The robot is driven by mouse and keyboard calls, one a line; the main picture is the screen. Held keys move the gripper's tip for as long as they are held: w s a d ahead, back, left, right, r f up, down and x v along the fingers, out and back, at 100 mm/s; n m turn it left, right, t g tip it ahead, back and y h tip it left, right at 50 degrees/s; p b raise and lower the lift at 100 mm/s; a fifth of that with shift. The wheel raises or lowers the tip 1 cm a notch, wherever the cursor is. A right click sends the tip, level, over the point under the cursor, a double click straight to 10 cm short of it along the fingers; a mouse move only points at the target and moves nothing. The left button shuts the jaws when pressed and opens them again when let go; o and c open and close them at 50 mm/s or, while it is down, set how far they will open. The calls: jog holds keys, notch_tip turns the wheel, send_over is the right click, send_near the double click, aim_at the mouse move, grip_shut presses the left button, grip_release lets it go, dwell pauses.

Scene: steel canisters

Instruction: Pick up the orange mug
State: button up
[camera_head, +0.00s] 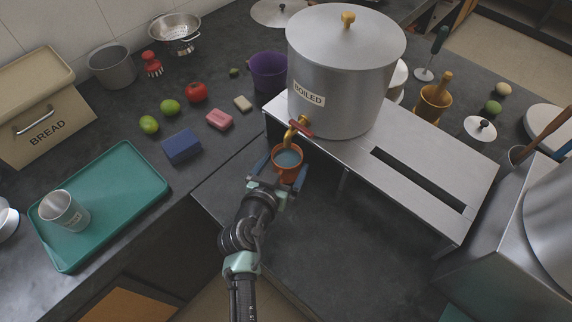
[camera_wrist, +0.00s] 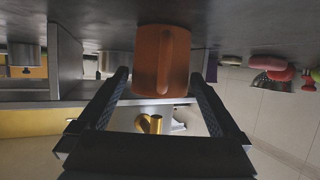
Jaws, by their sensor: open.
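The orange mug (camera_head: 287,172) stands on the dark counter, under the tap (camera_head: 298,126) of the large steel canister labelled BOILED (camera_head: 330,70). Its inside looks blue-grey; I cannot tell if that is liquid. My gripper (camera_head: 280,176) is open, with one finger on each side of the mug. The wrist view is upside down. There the mug (camera_wrist: 150,60) lies ahead between the fingertips (camera_wrist: 158,76) of my gripper, with its handle facing the camera. Gaps seem to show beside the mug, and I cannot tell whether either finger touches it.
The canister stands on a raised steel stand (camera_head: 420,165) with a slot, right beside the mug. A green tray (camera_head: 125,170) with a metal cup (camera_head: 64,210) is at left. A blue block (camera_head: 181,146) lies nearer. Counter in front of the stand is clear.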

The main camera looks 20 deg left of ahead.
jog(key=shift+x, duration=0.95)
jog(key=c, duration=1.3)
grip_shut()
jog(key=shift+r, duration=0.1)
